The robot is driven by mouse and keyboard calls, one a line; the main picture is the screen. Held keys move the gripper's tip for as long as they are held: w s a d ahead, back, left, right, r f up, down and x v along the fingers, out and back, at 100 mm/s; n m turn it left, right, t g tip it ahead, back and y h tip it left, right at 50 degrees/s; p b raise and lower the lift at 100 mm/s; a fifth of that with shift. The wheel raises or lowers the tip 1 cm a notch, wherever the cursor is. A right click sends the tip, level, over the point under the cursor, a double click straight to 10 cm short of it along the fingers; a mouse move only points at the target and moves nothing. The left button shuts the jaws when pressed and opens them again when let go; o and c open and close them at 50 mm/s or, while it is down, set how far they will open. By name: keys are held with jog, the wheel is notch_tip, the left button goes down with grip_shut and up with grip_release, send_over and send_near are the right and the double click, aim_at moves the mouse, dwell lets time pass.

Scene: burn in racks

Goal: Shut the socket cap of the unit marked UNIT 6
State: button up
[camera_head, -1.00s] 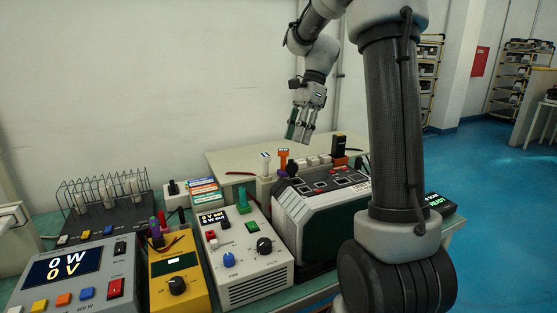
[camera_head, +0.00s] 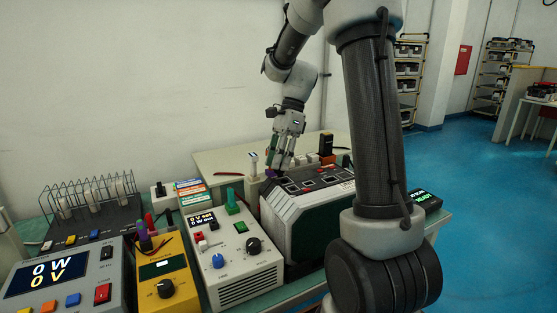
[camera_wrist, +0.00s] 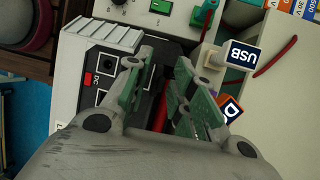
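The grey unit (camera_head: 305,225) with a black top panel stands on the bench; its edge label (camera_head: 346,186) is too small to read fully. Its panel (camera_wrist: 103,75) shows square sockets and red marks in the wrist view. I cannot make out which part is the socket cap. My gripper (camera_head: 279,170) points down at the panel's back left corner. In the wrist view my gripper (camera_wrist: 160,88) has its green-padded fingers apart, with dark panel between them and nothing visibly held. The fingers hide part of the panel.
A white USB plug (camera_wrist: 238,55) and an orange plug (camera_wrist: 230,106) stand beside the fingers. A white supply (camera_head: 232,255) with a green plug (camera_head: 232,205) is left of the unit. A black READY box (camera_head: 425,200) is at the right.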

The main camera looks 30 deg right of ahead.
grip_shut()
jog(key=shift+s+t, duration=0.1)
jog(key=shift+t, duration=0.2)
jog(key=s+t, duration=0.1)
jog(key=t, duration=0.2)
jog(key=shift+s+r+n, duration=0.1)
jog(key=shift+s+n, duration=0.1)
jog(key=shift+n, duration=0.1)
jog(key=shift+s+f+n+t, duration=0.15)
jog(key=shift+s+n+t, duration=0.2)
jog(key=shift+t, duration=0.55)
jog(key=shift+s+f+n+t, duration=0.15)
jog(key=shift+s+t, duration=0.25)
jog(key=shift+t, duration=0.5)
jog(key=shift+o, duration=1.7)
grip_release()
jog(key=shift+s, duration=0.1)
jog(key=v, duration=1.2)
